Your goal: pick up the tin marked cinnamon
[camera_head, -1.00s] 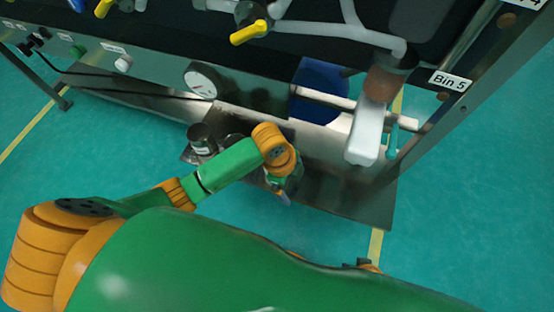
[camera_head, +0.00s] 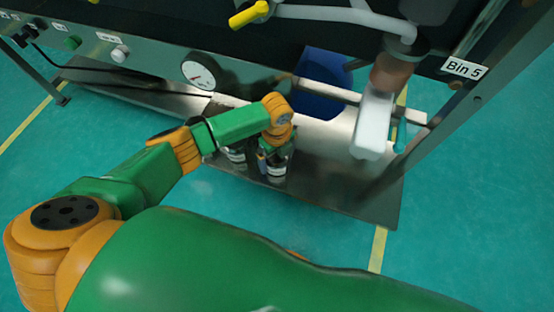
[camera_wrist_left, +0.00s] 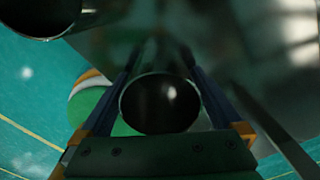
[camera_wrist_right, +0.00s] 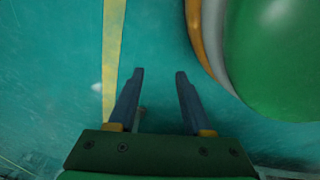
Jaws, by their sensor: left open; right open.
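Two small tins with pale labels stand close together on the low steel shelf in the head view: one at left (camera_head: 237,155), one at right (camera_head: 276,172). The lettering is too small to read, so I cannot tell which is cinnamon. My left gripper (camera_head: 270,153) is down at the right tin, partly hidden by my wrist. In the left wrist view, the open fingers (camera_wrist_left: 159,62) lie on both sides of a dark round tin top (camera_wrist_left: 160,103). Another tin (camera_wrist_left: 40,12) is cut off at the upper left. My right gripper (camera_wrist_right: 158,75) is open and empty above the floor.
The steel shelf (camera_head: 345,190) is bare to the right of the tins. A blue container (camera_head: 322,85) and a white spout (camera_head: 373,125) are behind and right. The frame post marked Bin 5 (camera_head: 464,67) is at right. A gauge (camera_head: 198,75) is above.

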